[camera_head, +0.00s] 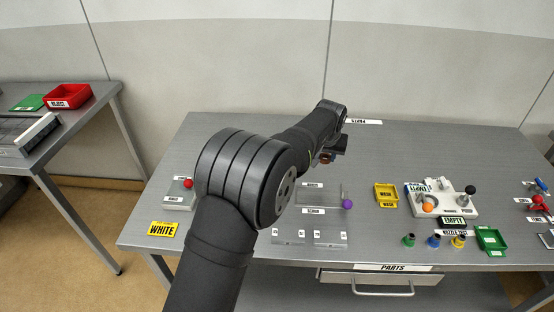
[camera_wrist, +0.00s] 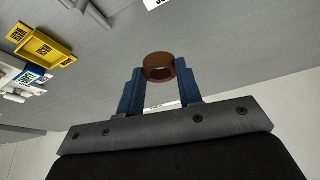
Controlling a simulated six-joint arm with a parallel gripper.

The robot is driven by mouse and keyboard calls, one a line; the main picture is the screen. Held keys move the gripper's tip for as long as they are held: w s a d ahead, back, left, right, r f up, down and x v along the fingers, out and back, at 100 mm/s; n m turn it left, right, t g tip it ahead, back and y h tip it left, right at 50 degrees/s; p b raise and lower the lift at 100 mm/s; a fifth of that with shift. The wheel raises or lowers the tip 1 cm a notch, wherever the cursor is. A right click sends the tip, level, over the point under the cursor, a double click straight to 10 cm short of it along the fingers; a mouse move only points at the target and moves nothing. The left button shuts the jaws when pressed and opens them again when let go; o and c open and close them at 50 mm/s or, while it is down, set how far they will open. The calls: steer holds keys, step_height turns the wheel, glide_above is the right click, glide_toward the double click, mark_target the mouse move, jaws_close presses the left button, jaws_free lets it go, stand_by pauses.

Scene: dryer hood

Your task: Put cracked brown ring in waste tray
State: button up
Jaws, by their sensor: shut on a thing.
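My gripper (camera_wrist: 160,80) is shut on a brown ring (camera_wrist: 160,67), held between the tips of its two blue fingers. Its hole shows; I cannot make out a crack. In the head view the ring (camera_head: 326,158) is a small brown spot beneath my wrist, above the back middle of the table. I cannot say for sure which tray is the waste tray. A red tray (camera_head: 68,96) with a white label stands on the left side table. A yellow labelled tray (camera_head: 386,195) lies on the main table, right of my gripper, and also shows in the wrist view (camera_wrist: 40,47).
A green tray (camera_head: 491,240) and several small coloured parts lie near the front right. A yellow WHITE sign (camera_head: 163,229) is at front left. The back right tabletop is clear.

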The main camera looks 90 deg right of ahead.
steer(key=s+a+r+m, duration=0.1)
steer(key=s+a, duration=0.2)
steer(key=s, duration=0.5)
steer(key=s+a+m, duration=0.1)
steer(key=s+a, duration=0.2)
steer(key=s, duration=0.5)
glide_above(349, 176)
steer(key=a, duration=0.1)
steer(key=shift+g, duration=0.3)
steer(key=f, duration=0.6)
steer(key=shift+w+a+f, duration=0.1)
steer(key=shift+w+f, duration=0.15)
steer(key=shift+f, duration=2.15)
steer(key=shift+f, duration=0.15)
steer(key=o, duration=0.9)
